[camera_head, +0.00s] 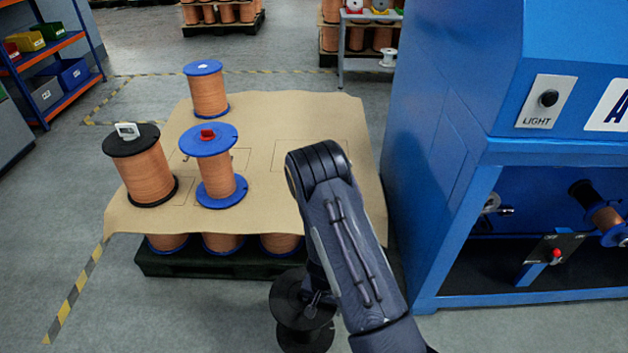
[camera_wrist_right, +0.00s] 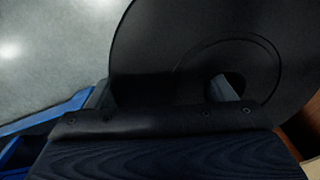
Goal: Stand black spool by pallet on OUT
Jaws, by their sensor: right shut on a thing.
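The black spool (camera_head: 288,305) is at the bottom centre of the head view, in front of the pallet (camera_head: 210,262), roughly upright and without copper wire. My right gripper (camera_head: 316,298) is shut on its upper flange. My forearm hides part of the spool, and I cannot tell if it touches the floor. In the right wrist view the black flange (camera_wrist_right: 200,50) fills the upper middle, with the fingers (camera_wrist_right: 165,92) at its edge. The pallet's brown sheet (camera_head: 290,115) has faint drawn rectangles; I cannot read OUT on any. My left gripper is not in view.
On the sheet stand a black-flanged copper spool (camera_head: 147,178) and two blue-flanged ones, near (camera_head: 217,172) and far (camera_head: 207,92). The sheet's right part is clear except under my arm. A blue machine (camera_head: 440,150) stands close on the right. Shelves (camera_head: 60,48) are at left.

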